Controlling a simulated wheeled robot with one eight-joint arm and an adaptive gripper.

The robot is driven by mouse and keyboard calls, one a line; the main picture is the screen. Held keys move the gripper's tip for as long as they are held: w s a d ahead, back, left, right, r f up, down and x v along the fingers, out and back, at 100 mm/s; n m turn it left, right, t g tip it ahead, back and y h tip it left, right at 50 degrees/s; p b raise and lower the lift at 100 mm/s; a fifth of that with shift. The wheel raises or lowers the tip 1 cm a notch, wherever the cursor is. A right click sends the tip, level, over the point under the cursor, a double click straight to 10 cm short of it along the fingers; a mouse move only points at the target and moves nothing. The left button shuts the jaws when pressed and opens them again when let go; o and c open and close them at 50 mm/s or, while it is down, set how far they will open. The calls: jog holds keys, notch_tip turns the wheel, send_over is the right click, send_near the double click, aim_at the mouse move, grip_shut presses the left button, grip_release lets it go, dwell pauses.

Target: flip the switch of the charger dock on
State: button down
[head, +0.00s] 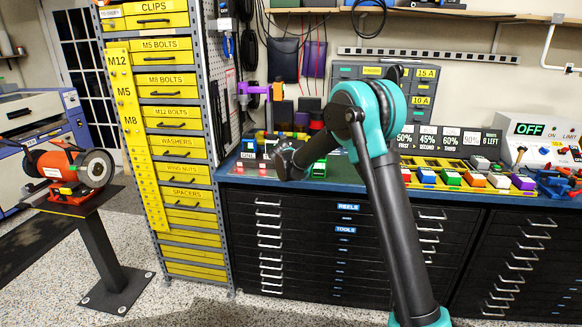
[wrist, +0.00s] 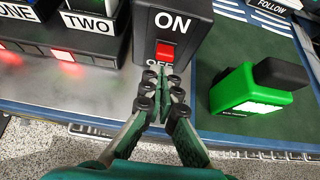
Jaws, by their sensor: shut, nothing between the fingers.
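The charger dock (wrist: 196,22) is a dark box in the wrist view, with ON printed above its red switch (wrist: 165,52) and a partly covered OFF below. I cannot tell which way the switch is tipped. My gripper (wrist: 158,88) is shut and empty, its fingertips just below the switch and overlapping the OFF label. Whether they touch the dock is unclear. In the head view my gripper (head: 283,160) is over the front of the bench, and the dock is mostly hidden behind it.
A green and black battery (wrist: 245,92) lies on a green mat right of the dock. Bays labelled ONE and TWO with red lights (wrist: 67,55) are on the left. A row of coloured blocks (head: 450,178) and a white unit with an OFF display (head: 530,129) stand farther right.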

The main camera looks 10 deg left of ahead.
jog(key=shift+r, duration=0.15)
jog(key=shift+a+r, duration=0.1)
jog(key=shift+r, duration=0.45)
jog(key=shift+w+r, duration=0.1)
jog(key=shift+r, duration=0.1)
